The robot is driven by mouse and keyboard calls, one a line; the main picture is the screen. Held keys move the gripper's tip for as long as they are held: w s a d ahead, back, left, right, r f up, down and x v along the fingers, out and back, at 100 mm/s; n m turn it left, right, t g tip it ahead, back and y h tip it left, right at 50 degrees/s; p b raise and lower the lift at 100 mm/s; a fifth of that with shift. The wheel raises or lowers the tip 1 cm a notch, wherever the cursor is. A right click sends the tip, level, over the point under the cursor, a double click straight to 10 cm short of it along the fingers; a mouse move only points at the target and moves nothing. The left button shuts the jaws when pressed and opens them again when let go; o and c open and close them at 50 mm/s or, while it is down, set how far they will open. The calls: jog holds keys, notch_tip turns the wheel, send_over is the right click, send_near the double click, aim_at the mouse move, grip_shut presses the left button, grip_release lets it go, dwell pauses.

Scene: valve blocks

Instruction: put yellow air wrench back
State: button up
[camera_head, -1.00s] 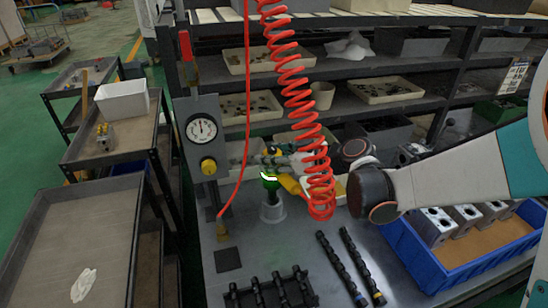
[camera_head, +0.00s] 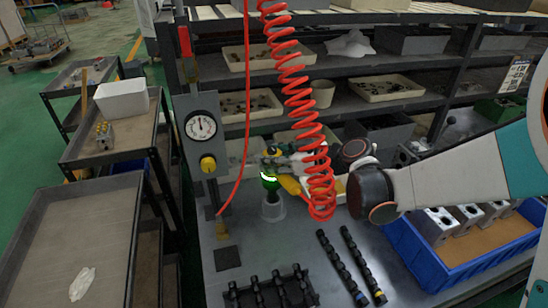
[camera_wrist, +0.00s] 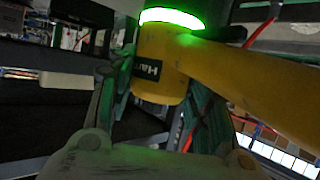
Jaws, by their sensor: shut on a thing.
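The yellow air wrench (camera_head: 289,185) is in my gripper (camera_head: 283,160), directly above a pale grey cup-like holder (camera_head: 273,209) on the workbench. Its lower end looks dark green, with a bright glowing ring, and sits at or just above the holder's mouth; I cannot tell if it is inside. In the wrist view the wrench's yellow body (camera_wrist: 165,62) is between the two fingers of my gripper (camera_wrist: 160,88), with the green glowing ring at the top and the handle running right. The red coiled hose hides part of the gripper and wrench.
The red coiled hose (camera_head: 300,100) hangs in front of my gripper. A gauge post (camera_head: 203,140) stands left. A blue crate (camera_head: 440,270) of metal blocks is at right. A black rack (camera_head: 272,292) and two dark shafts (camera_head: 342,268) lie in front. Shelves with trays stand behind.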

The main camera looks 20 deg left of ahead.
jog(key=shift+f+b, duration=2)
jog(key=shift+f, duration=1)
dwell(0.3)
jog(key=o, duration=1.5)
jog(key=shift+c, duration=0.2)
jog(key=shift+d, duration=0.1)
jog(key=v, duration=1.2)
